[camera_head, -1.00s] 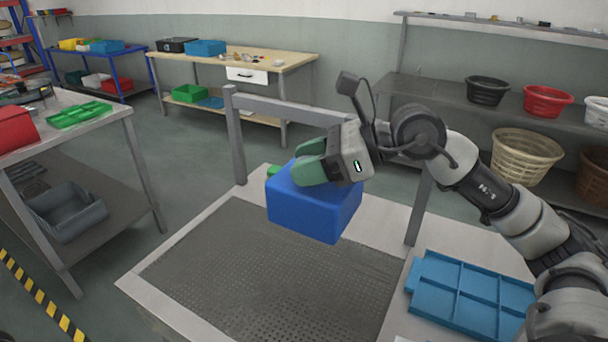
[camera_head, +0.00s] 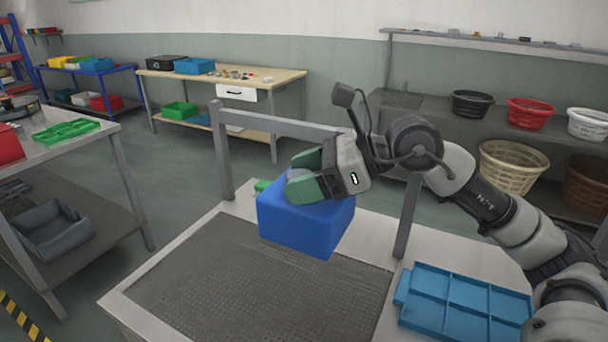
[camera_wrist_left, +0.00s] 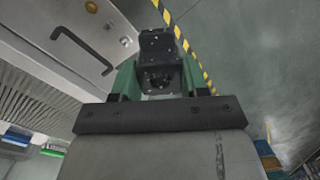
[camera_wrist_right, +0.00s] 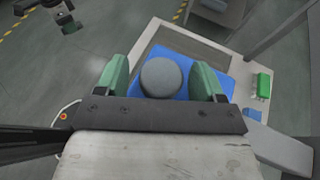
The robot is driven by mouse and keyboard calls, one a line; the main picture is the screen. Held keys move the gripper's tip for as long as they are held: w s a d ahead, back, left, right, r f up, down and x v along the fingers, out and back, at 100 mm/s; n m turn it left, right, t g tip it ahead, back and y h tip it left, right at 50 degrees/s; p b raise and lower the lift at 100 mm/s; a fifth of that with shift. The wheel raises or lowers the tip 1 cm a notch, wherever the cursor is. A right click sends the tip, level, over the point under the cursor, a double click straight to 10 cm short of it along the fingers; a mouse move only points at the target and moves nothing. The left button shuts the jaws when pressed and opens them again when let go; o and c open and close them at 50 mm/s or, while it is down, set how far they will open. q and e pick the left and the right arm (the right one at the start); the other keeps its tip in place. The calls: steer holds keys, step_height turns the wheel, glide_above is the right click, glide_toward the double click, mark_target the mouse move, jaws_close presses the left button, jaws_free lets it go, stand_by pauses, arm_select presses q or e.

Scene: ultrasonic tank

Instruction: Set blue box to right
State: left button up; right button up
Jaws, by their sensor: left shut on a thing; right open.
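The blue box (camera_head: 305,224) is at the back of the grey perforated tank surface (camera_head: 250,285), beneath my right gripper (camera_head: 304,178). I cannot tell whether it rests there or is raised. In the right wrist view, the box (camera_wrist_right: 222,80) has a round grey knob (camera_wrist_right: 162,78) on top. The green fingers of my right gripper are apart, one on each side of the knob. My left gripper (camera_wrist_left: 158,82) is outside the head view. In its wrist view its green fingers are shut on a black part (camera_wrist_left: 157,50) with a round opening.
A blue divided tray (camera_head: 465,305) lies right of the tank. A grey frame (camera_head: 290,122) stands behind it. A small green item (camera_head: 262,186) is behind the box. Shelves with baskets (camera_head: 512,165) are at right, a table with a green tray (camera_head: 66,131) at left.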

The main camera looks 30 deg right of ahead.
arm_select(q)
steer(key=shift+f, duration=0.1)
steer(key=shift+f, duration=0.2)
arm_select(e)
steer(key=shift+d, duration=0.15)
arm_select(q)
step_height(320, 180, down, 7)
steer(key=b, duration=0.7)
steer(key=shift+r, duration=0.2)
arm_select(e)
steer(key=v, duration=1.2)
